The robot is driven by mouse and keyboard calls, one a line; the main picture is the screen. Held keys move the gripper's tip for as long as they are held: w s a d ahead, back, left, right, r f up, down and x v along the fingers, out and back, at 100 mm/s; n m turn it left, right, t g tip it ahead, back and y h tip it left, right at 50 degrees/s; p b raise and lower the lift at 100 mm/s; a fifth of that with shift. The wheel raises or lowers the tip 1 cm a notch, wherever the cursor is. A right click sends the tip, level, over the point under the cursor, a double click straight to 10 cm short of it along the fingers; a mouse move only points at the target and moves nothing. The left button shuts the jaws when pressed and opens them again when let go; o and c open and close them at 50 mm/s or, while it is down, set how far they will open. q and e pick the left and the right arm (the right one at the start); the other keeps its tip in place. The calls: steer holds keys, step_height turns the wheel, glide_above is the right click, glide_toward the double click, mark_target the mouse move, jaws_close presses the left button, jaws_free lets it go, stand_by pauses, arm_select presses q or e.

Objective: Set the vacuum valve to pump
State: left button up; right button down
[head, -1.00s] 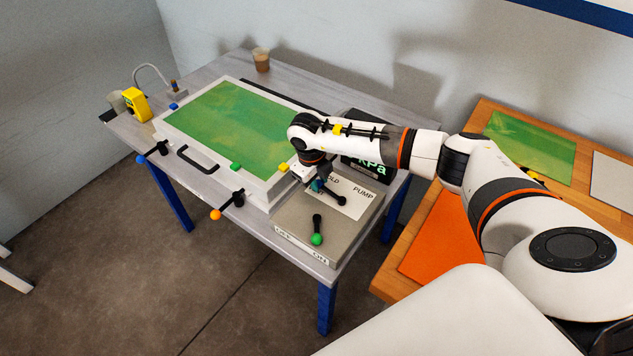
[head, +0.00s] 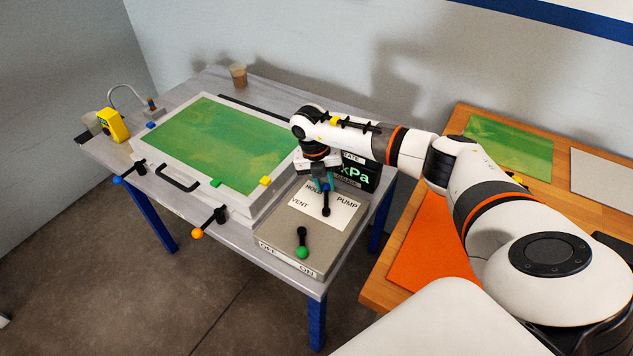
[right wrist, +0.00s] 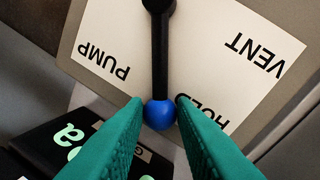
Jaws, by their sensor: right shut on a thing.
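The vacuum valve is a black lever with a blue ball end on a white label with VENT, HOLD and PUMP. In the head view its lever (head: 326,200) points toward the back of the panel. In the right wrist view the blue ball (right wrist: 159,115) lies between the green fingertips, just beside HOLD on the PUMP side. The lever's black arm (right wrist: 160,55) runs up from it. My right gripper (head: 323,182) is shut on the lever's ball end. HOLD is partly covered by a finger. My left gripper is not in view.
A second lever with a green ball (head: 302,252) stands in front on the same grey panel, near OFF and ON marks. A dark kPa display (head: 362,178) stands close behind. The white-framed bath (head: 270,213) with green resin is to the left.

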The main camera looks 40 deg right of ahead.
mark_target(342, 195)
steer(key=d+m, duration=0.1)
steer(key=s+m+p, duration=0.1)
steer(key=m, duration=0.1)
steer(key=shift+s+d+r+y, duration=0.1)
steer(key=shift+s+d+y, duration=0.2)
steer(key=shift+d, duration=0.1)
steer(key=shift+s+d+m+g+p, duration=0.2)
steer(key=shift+s+m+p, duration=0.15)
steer(key=shift+m, duration=0.4)
steer(key=shift+s+d+m+g+p, duration=0.1)
steer(key=shift+s+d+m+p, duration=0.2)
steer(key=shift+m, duration=0.45)
steer(key=shift+a, duration=0.1)
steer(key=c, duration=1.5)
jaws_free()
steer(key=shift+s, duration=0.1)
steer(key=v, duration=0.6)
steer(key=b+v, duration=0.1)
steer(key=v, duration=0.4)
steer(key=shift+r, duration=0.4)
steer(key=shift+f, duration=0.1)
